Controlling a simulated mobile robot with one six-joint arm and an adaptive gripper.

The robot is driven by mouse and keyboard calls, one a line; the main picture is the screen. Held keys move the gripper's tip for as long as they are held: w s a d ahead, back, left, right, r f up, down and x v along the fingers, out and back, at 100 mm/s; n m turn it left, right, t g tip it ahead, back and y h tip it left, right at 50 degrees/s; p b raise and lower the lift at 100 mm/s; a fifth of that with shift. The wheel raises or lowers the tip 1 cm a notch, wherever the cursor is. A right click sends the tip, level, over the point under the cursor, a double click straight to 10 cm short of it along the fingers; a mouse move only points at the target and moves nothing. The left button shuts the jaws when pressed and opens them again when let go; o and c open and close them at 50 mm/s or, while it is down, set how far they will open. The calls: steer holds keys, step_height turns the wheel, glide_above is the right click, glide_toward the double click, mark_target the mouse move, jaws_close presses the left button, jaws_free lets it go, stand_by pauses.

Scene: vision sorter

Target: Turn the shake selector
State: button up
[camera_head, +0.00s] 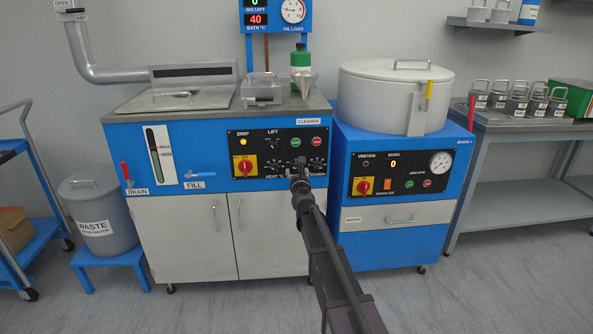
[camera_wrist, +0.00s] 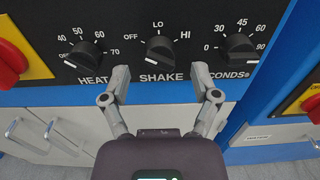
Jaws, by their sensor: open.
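The shake selector (camera_wrist: 160,50) is a black knob labelled SHAKE in the wrist view, the middle one of three knobs on the black panel. In the head view my gripper (camera_head: 299,180) is in front of the cleaner's panel and hides the selector.
The heat knob (camera_wrist: 84,54) is left of the selector and the seconds knob (camera_wrist: 238,48) is right. A red switch (camera_head: 244,167) on yellow is at the panel's left. The blue spinner cabinet (camera_head: 345,150) stands close to the right. Grey floor is clear in front.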

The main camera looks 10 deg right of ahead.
steer(key=shift+w, duration=1.15)
jaws_close()
